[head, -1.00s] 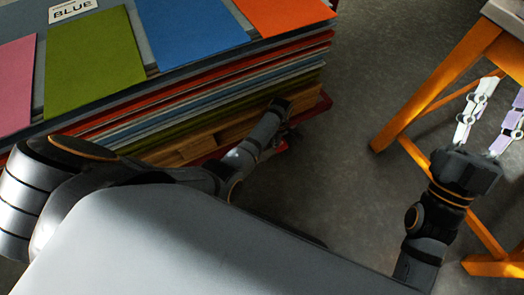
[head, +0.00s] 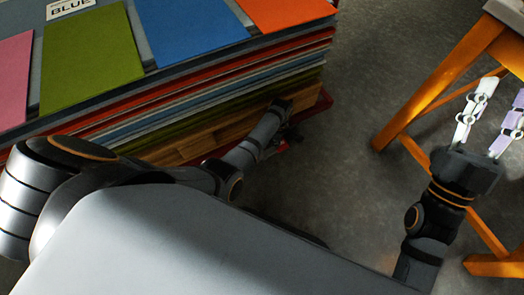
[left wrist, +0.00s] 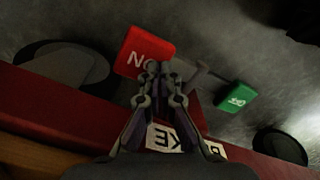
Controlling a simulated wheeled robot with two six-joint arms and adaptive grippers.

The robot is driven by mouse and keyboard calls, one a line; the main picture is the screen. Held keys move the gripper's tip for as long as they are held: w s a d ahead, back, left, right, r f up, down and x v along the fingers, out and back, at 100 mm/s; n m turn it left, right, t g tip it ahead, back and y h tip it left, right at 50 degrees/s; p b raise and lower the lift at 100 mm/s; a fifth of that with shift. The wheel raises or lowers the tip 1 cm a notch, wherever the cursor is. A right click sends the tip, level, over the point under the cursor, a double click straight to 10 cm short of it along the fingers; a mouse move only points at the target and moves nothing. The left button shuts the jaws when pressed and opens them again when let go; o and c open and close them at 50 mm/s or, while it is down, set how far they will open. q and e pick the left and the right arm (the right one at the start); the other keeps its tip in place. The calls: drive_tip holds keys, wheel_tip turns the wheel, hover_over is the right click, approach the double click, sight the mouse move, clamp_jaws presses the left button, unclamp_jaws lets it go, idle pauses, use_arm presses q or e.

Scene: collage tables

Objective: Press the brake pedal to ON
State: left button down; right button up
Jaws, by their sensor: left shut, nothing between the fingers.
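In the left wrist view a red pedal plate (left wrist: 138,48) carries upside-down white letters reading ON. A green plate (left wrist: 236,97) with a small white marking sits to its right, and a grey lever shows between them. A white label (left wrist: 163,138) with upside-down letters, partly hidden by my fingers, is on the dark red edge. My left gripper (left wrist: 157,68) is shut and empty, its tips overlapping the red plate's lower right edge; I cannot tell if they touch. In the head view my left gripper (head: 283,128) is low beside the stack, mostly hidden. My right gripper (head: 504,92) is open and empty.
A stack of coloured boards (head: 200,95) on a wooden, red-edged base fills the upper left. An orange-legged table (head: 440,82) stands at the right, near my right gripper. Grey floor (head: 345,170) lies clear between them. Dark round wheels (left wrist: 280,146) flank the base.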

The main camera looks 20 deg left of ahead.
use_arm(q)
drive_tip(key=shift+f+b, duration=0.35)
drive_tip(key=shift+f, duration=0.25)
wheel_tip(320, 180, up, 7)
drive_tip(key=p, duration=0.8)
drive_tip(key=shift+r, duration=0.15)
